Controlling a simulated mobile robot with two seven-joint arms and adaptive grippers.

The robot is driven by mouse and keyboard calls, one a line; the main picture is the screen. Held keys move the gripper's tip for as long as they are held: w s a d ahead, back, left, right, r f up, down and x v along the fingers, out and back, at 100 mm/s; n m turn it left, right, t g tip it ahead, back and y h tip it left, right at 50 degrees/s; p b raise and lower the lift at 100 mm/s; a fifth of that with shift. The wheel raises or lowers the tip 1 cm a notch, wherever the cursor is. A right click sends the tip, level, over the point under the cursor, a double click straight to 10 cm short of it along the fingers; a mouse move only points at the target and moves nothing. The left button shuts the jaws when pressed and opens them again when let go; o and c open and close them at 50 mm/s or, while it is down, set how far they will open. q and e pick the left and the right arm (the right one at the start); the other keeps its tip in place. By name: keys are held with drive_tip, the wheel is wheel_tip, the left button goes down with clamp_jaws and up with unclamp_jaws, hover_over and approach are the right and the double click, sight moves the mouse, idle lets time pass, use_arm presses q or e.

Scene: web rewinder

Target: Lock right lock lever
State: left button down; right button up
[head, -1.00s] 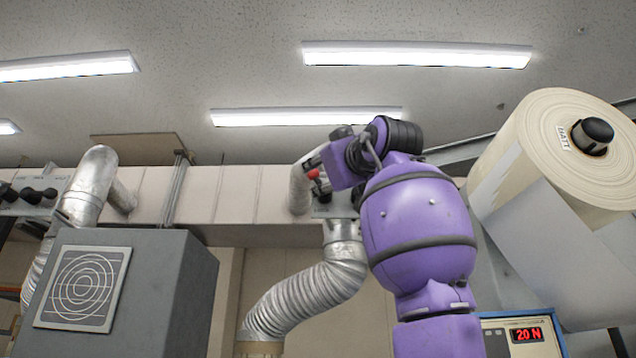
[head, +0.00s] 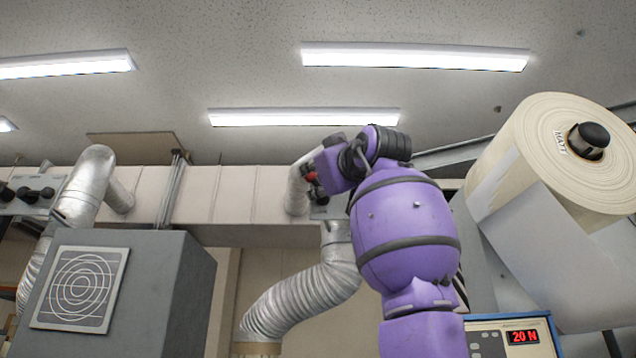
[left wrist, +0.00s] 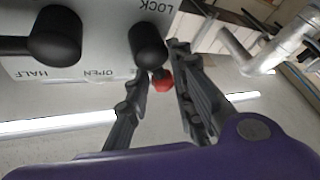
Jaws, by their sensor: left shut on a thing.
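The right lock lever shows as a small red knob (left wrist: 162,82), partly hidden behind a black knob (left wrist: 148,45) in the left wrist view. In the head view the red knob (head: 310,177) is at the left end of my left gripper (head: 317,172). The left gripper's fingers (left wrist: 160,68) stand on both sides of the red knob and are shut on it. The exact contact is partly hidden. The pale lever panel (left wrist: 95,62) reads LOCK, OPEN and HALF. My right gripper is not in view.
A second black knob (left wrist: 55,38) sits close by on the panel. A silver duct (head: 300,300) hangs below it in the head view. A large paper roll (head: 545,150) is at the right, above a display box (head: 520,337). A grey cabinet (head: 150,290) stands at the left.

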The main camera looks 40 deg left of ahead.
use_arm(q)
drive_tip(key=shift+s+d+r, duration=0.1)
drive_tip(key=shift+d+r, duration=0.05)
drive_tip(key=shift+r, duration=0.1)
drive_tip(key=n, duration=0.1)
drive_tip(key=n+g, duration=0.1)
drive_tip(key=n, duration=0.2)
drive_tip(key=shift+s+a+g+h, duration=0.2)
drive_tip(key=shift+s+g+h, duration=0.1)
drive_tip(key=shift+g+h, duration=0.1)
drive_tip(key=shift+s+a+f+n+g+h, duration=0.15)
drive_tip(key=shift+n+g+h, duration=0.15)
drive_tip(key=shift+n, duration=0.55)
drive_tip(key=shift+s+a+f+n+g+h, duration=0.15)
drive_tip(key=shift+n+g+h, duration=0.15)
drive_tip(key=shift+n, duration=0.55)
drive_tip(key=c, duration=1.7)
unclamp_jaws()
drive_tip(key=shift+w, duration=0.15)
drive_tip(key=shift+w+d+f, duration=0.1)
drive_tip(key=shift+d, duration=0.05)
drive_tip(key=shift+f, duration=0.1)
drive_tip(key=v, duration=1.2)
